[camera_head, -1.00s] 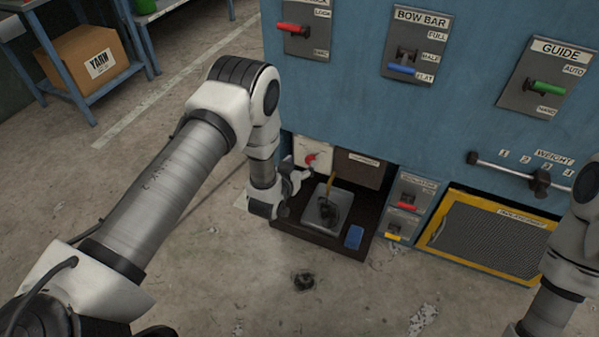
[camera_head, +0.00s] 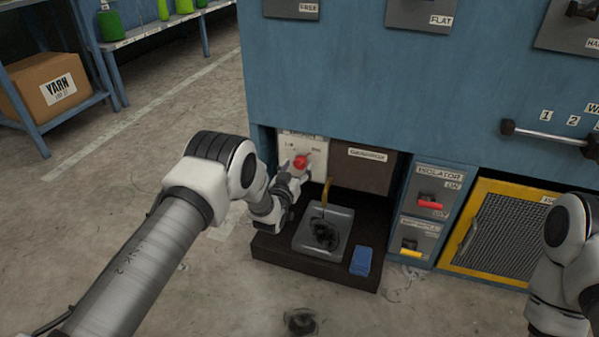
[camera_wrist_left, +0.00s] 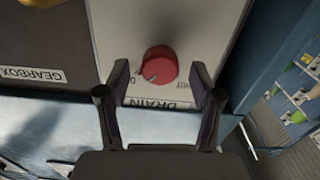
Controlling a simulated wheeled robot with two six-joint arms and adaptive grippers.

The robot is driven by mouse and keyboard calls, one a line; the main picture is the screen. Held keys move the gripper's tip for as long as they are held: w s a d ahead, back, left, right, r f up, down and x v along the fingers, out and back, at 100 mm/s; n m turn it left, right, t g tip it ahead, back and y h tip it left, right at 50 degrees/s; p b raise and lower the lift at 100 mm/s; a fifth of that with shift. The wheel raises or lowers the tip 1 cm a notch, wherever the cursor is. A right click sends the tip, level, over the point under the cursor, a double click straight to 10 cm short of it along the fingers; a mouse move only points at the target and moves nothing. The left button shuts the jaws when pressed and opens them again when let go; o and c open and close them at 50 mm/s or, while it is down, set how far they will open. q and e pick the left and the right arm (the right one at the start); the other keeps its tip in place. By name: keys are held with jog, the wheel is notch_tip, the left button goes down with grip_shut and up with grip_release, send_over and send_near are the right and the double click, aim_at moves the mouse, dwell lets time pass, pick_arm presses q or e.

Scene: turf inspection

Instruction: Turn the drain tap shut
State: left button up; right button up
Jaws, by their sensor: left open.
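The drain tap is a round red knob (camera_head: 300,162) on a pale plate (camera_head: 318,146) in the recess low on the blue machine. In the left wrist view the knob (camera_wrist_left: 159,65) sits just beyond and between the fingertips, above the word DRAIN on the plate (camera_wrist_left: 123,20). A white mark shows on the knob's lower left part. My left gripper (camera_head: 297,177) is at the plate, just in front of the knob. In the wrist view the left gripper (camera_wrist_left: 160,80) is open, one finger to each side, with no clear contact. My right gripper is out of view.
A grey tray (camera_head: 308,243) with a dark lump and a wooden-handled tool stands on the dark ledge, beside a blue block (camera_head: 361,261). A gearbox cover (camera_head: 362,170) is right of the drain plate. The isolator switch (camera_head: 430,203) is further right.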

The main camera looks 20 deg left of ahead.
pick_arm(q)
jog(key=shift+w+f+b, duration=0.25)
jog(key=shift+w+b, duration=0.05)
jog(key=shift+w, duration=0.45)
jog(key=shift+w+r, duration=0.2)
jog(key=shift+w, duration=0.3)
jog(key=c, duration=1.2)
jog(key=shift+o, duration=0.2)
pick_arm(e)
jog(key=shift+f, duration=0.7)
